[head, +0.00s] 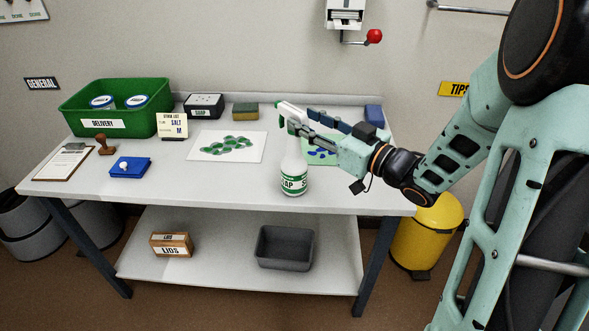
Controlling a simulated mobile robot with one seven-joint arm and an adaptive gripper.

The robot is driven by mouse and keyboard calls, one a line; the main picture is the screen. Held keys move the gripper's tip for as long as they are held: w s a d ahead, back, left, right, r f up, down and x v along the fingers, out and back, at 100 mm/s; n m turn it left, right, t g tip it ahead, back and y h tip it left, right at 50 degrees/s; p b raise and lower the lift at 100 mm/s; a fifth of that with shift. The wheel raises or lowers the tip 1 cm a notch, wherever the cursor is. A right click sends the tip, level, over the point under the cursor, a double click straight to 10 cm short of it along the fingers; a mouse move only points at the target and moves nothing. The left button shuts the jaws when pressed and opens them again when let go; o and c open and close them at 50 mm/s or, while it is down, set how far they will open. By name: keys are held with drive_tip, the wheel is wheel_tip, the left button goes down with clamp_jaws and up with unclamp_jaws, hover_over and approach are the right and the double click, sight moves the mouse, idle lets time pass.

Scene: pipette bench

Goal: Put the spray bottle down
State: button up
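The spray bottle (293,172) is white with a green-and-white SOAP label and a white and green spray head. It is upright over the front right part of the white bench (225,188). I cannot tell whether its base touches the top. My gripper (303,122) comes in from the right, with one finger in front of the bottle's neck and one behind. It looks shut on the neck, just under the spray head. The fingertips are partly hidden by the bottle.
Behind my gripper lies a light green sheet with blue spots (321,156). Left of the bottle is a white sheet with green spots (228,146). The front middle is clear.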

sight(294, 114)
drive_tip(key=x, duration=0.4)
drive_tip(key=shift+w+a, duration=0.15)
drive_tip(key=shift+r, duration=0.1)
drive_tip(key=shift+c, duration=0.5)
clamp_jaws()
